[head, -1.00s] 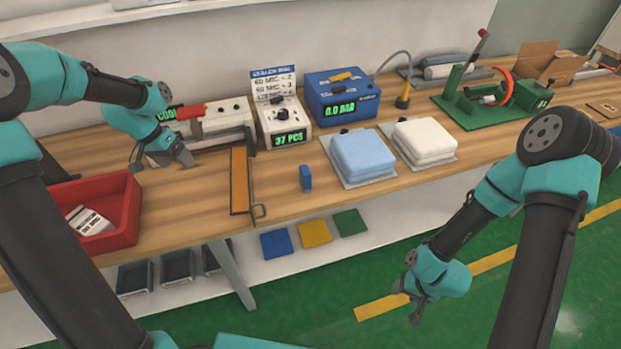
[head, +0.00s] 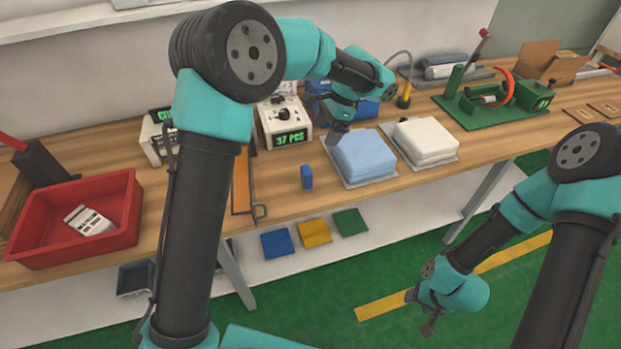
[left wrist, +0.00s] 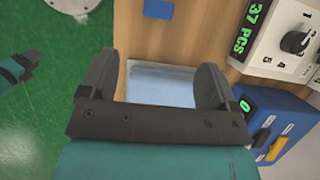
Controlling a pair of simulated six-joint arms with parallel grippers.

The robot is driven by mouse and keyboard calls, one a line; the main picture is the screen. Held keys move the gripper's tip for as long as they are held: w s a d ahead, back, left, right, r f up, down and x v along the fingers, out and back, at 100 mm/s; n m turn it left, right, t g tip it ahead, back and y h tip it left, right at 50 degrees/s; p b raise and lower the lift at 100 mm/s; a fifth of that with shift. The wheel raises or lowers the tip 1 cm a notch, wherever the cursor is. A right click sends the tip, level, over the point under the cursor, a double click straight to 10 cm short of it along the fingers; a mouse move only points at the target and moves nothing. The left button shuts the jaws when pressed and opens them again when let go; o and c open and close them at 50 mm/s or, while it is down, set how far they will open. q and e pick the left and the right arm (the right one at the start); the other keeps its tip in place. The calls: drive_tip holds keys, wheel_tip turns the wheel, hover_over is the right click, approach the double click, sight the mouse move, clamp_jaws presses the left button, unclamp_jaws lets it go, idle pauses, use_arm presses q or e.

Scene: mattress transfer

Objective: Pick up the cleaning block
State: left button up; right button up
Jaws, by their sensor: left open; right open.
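A small blue block (head: 307,177), which I take to be the cleaning block, stands near the bench's front edge. It also shows at the top of the left wrist view (left wrist: 168,9). My left gripper (head: 338,133) is open and empty, above the back of the light blue pad and to the right of the block. In the left wrist view its two fingers (left wrist: 158,85) stand apart with the pad beneath. My right gripper (head: 428,322) hangs low over the green floor, open, in front of the bench and away from the block.
The light blue pad (head: 364,153) and white pad (head: 425,140) lie on thin sheets. A "37 PCS" counter (head: 291,137) stands behind the block; a blue box (left wrist: 275,118) is partly hidden behind my arm. A red tray (head: 60,245) sits left. Bench around the block is clear.

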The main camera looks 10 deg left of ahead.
sight(307, 170)
idle(0.3)
use_arm(q)
drive_tip(key=x, duration=1.2)
drive_tip(key=shift+s+f, duration=0.1)
drive_tip(key=shift+x, duration=2.65)
drive_tip(key=shift+c, duration=0.2)
drive_tip(key=c, duration=1.1)
drive_tip(key=shift+o, duration=0.2)
